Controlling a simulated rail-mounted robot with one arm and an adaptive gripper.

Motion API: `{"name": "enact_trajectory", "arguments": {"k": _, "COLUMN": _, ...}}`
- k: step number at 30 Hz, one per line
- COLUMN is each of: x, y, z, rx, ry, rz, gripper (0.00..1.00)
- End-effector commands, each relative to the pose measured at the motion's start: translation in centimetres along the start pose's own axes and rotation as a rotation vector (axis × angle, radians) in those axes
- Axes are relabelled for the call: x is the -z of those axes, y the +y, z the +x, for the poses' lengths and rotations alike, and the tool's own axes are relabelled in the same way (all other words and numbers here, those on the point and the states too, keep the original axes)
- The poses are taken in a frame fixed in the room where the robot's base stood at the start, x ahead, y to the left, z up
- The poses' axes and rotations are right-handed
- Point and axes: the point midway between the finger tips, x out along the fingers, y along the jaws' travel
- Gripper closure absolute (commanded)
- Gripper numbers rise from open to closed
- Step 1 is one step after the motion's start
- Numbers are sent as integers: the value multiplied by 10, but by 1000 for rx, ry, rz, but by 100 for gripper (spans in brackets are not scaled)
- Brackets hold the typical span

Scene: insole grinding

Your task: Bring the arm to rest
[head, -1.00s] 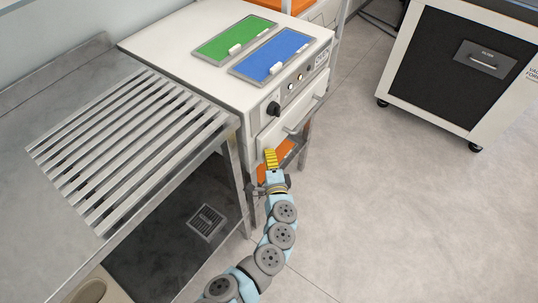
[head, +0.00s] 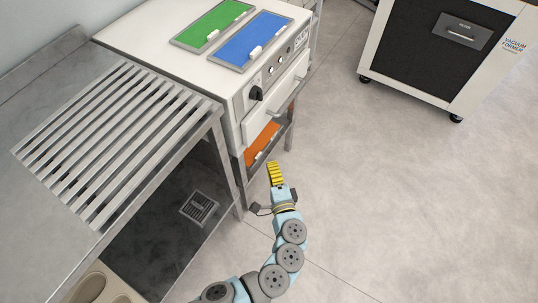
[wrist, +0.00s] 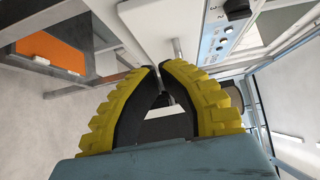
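My arm reaches up from the bottom of the head view. My gripper (head: 273,164) points away from the camera, over the floor in front of the white cabinet (head: 140,30). In the wrist view, its yellow ridged fingers (wrist: 160,68) bow outward and their black-lined tips come together. Nothing is held between them. The gripper looks clear of the cabinet and of the orange panel (head: 262,143) under its drawer.
A metal table with a slatted grate (head: 40,150) stands at left. The cabinet has a green panel (head: 212,24), a blue panel (head: 255,38) and a drawer (head: 272,104). A vacuum former (head: 415,60) stands at upper right. The floor (head: 420,200) at right is clear.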

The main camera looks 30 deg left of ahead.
Motion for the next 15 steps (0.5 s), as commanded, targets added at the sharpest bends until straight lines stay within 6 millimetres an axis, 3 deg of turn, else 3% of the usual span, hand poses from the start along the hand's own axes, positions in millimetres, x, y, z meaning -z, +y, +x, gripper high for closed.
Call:
{"name": "enact_trajectory", "arguments": {"k": 5, "x": 0, "y": 0, "z": -10, "rx": 0, "ry": 2, "rz": 2, "gripper": 100}}
{"name": "enact_trajectory", "arguments": {"k": 15, "x": 2, "y": 7, "z": -12, "rx": -23, "ry": 18, "rz": 0, "gripper": 100}}
